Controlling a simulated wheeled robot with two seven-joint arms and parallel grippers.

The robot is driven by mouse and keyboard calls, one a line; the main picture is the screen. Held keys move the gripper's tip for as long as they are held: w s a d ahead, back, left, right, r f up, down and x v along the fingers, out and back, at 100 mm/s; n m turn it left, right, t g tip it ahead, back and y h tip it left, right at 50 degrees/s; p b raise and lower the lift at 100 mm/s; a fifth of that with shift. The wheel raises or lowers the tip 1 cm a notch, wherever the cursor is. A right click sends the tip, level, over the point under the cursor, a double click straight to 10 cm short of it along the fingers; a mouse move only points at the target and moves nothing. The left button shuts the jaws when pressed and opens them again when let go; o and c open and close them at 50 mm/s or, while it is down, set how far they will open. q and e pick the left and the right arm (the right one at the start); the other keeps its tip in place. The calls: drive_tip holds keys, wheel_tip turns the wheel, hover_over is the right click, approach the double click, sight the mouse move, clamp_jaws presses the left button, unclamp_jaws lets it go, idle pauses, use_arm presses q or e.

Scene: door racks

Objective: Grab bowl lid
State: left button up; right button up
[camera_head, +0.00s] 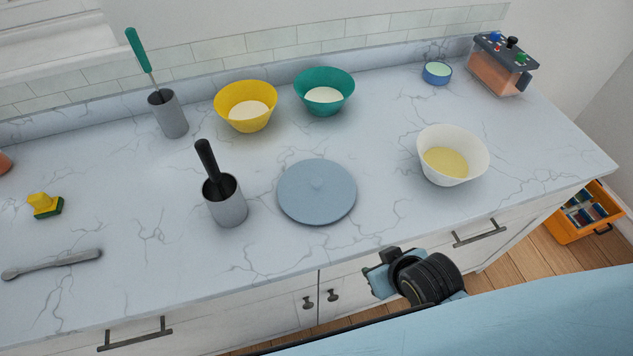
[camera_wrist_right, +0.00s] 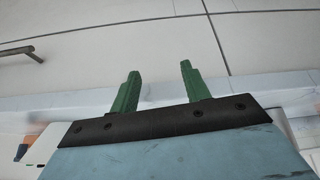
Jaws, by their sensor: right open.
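The lid is not visible in that view. In the head view part of my arm (camera_head: 425,278) shows in front of the counter, below and right of the lid. My left gripper is not in view.
A grey cup with a black-handled tool (camera_head: 226,203) stands just left of the lid. A white bowl (camera_head: 452,156) stands to its right; yellow (camera_head: 246,106) and green (camera_head: 324,91) bowls stand behind.

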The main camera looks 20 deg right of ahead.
sight(319, 186)
drive_tip(key=w+a+r+t, duration=0.1)
drive_tip(key=w+r+t, duration=0.1)
drive_tip(key=r, duration=0.1)
drive_tip(key=w+a+r+t+y, duration=0.1)
drive_tip(key=w+a+r+t, duration=0.1)
drive_tip(key=r, duration=0.1)
drive_tip(key=w+a+r+t+p, duration=0.1)
drive_tip(key=w+r+t, duration=0.1)
drive_tip(key=r, duration=0.1)
drive_tip(key=shift+w+a+r+y, duration=0.25)
drive_tip(key=shift+a+r+y, duration=0.05)
drive_tip(key=shift+r+y, duration=0.1)
drive_tip(key=shift+w+a+r+n+t, duration=0.3)
drive_tip(key=shift+w+a, duration=0.1)
drive_tip(key=x, duration=1.3)
drive_tip(key=shift+w+a+r, duration=0.1)
drive_tip(key=shift+a+r, duration=0.1)
drive_tip(key=shift+r, duration=0.1)
clamp_jaws()
